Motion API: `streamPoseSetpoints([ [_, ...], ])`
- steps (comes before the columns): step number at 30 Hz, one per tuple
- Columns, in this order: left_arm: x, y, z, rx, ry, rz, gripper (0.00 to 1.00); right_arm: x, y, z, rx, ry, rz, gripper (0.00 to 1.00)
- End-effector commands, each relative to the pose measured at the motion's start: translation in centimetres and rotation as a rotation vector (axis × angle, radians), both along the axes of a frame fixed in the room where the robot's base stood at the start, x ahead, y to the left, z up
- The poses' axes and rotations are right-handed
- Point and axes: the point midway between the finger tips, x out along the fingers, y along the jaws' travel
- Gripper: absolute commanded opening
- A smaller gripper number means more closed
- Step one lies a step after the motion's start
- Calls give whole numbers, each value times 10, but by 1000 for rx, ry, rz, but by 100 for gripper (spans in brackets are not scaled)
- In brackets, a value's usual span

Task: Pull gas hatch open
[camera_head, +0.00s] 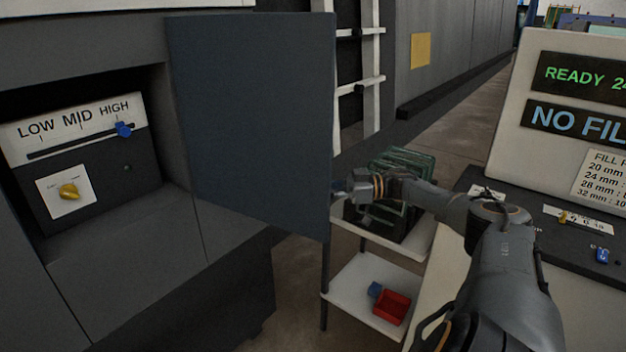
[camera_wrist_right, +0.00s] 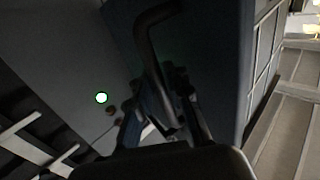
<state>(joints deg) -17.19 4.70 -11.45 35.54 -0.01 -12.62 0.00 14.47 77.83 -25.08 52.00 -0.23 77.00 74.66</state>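The gas hatch (camera_head: 250,120) is a dark blue-grey panel that stands swung out from the grey machine, with the recess to its left uncovered. My right gripper (camera_head: 345,190) is at the hatch's right edge, partly hidden behind it in the head view. In the right wrist view a dark bent handle (camera_wrist_right: 150,40) runs down from the hatch (camera_wrist_right: 215,50) between the fingers of my right gripper (camera_wrist_right: 168,85), which look closed around it. The view is dark there. My left gripper is not in view.
The recess holds a LOW MID HIGH panel (camera_head: 75,128) with a blue slider (camera_head: 124,130) and a yellow knob (camera_head: 69,191). A white shelf cart (camera_head: 350,290) with a red bin (camera_head: 391,307) stands behind the hatch. A console (camera_head: 560,120) is at the right.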

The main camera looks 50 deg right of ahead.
Motion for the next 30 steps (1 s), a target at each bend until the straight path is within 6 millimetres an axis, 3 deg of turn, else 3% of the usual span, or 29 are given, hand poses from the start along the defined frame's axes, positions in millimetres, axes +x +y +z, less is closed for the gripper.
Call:
streamPoseSetpoints([
  [2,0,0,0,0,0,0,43,0,0,1,1,-2,-1,35],
  [14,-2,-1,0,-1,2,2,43,-3,-4,3,3,-8,-2,35],
  [30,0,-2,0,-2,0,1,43,-76,-73,4,4,-13,-7,35],
])
